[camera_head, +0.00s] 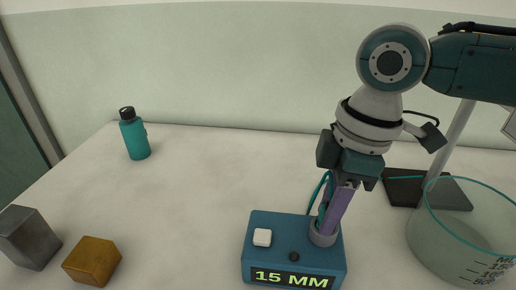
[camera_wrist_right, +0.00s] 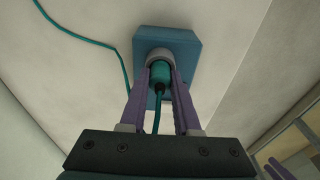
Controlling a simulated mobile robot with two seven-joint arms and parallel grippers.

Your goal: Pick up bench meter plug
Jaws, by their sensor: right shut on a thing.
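The blue bench meter (camera_head: 262,262) stands at the front of the table and reads "15 MM". My right gripper (camera_head: 326,228) reaches down to the grey socket ring (camera_head: 322,238) on its right side. In the right wrist view, the purple fingers of my gripper (camera_wrist_right: 160,82) are shut on the teal plug (camera_wrist_right: 160,74), one on each side. The plug's end is at the grey ring (camera_wrist_right: 159,54) on the blue meter (camera_wrist_right: 183,45); how deep it sits is hidden. The fingers mostly hide the plug in the head view. My left gripper is not in view.
A teal cable (camera_wrist_right: 98,42) runs across the table. A glass beaker (camera_head: 450,250) and a dark stand base (camera_head: 405,188) are to the right. A teal bottle (camera_head: 134,138), a grey block (camera_head: 28,238) and a brown block (camera_head: 92,261) are to the left. The middle left is clear.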

